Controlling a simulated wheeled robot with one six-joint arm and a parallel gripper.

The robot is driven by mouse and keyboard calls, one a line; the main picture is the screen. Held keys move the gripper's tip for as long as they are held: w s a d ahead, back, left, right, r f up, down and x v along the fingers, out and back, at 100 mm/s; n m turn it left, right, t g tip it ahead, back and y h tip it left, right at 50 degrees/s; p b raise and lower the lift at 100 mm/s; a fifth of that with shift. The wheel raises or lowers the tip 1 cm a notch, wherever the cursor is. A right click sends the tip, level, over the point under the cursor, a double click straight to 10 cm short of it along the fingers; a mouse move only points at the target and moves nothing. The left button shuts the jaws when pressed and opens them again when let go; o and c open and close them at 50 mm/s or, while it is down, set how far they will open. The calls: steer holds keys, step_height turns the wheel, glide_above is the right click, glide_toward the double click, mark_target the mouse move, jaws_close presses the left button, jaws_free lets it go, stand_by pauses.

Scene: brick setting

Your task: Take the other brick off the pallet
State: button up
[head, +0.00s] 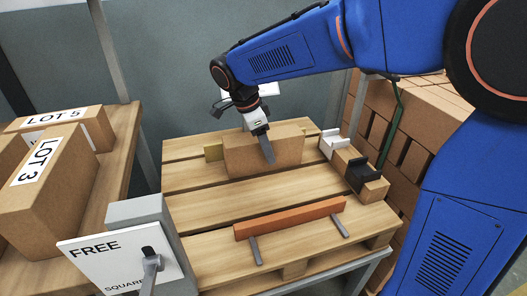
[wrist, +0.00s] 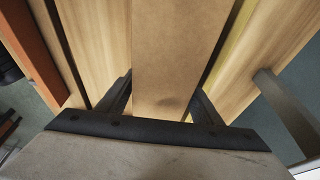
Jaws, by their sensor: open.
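A tan brick (head: 240,156) lies on the wooden pallet (head: 190,209) near its back. In the head view my gripper (head: 265,143) comes down over it from above, with one grey finger in front of its near face. The other finger is hidden behind the brick. In the wrist view the brick (wrist: 172,55) runs between the two dark open fingers, one on each side. I cannot tell whether either finger touches it. The brick rests on the pallet.
An orange-red bar (head: 290,217) with grey posts in front stands at the pallet's front. A yellow piece (head: 213,152) sits behind the brick. White (head: 334,141) and black (head: 361,174) pieces line the right edge. A "FREE" sign (head: 110,262) stands front left; lot-labelled boxes (head: 55,190) lie left.

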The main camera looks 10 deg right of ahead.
steer(key=shift+x, duration=1.35)
steer(key=shift+c, duration=0.3)
jaws_close()
steer(key=shift+r, duration=0.15)
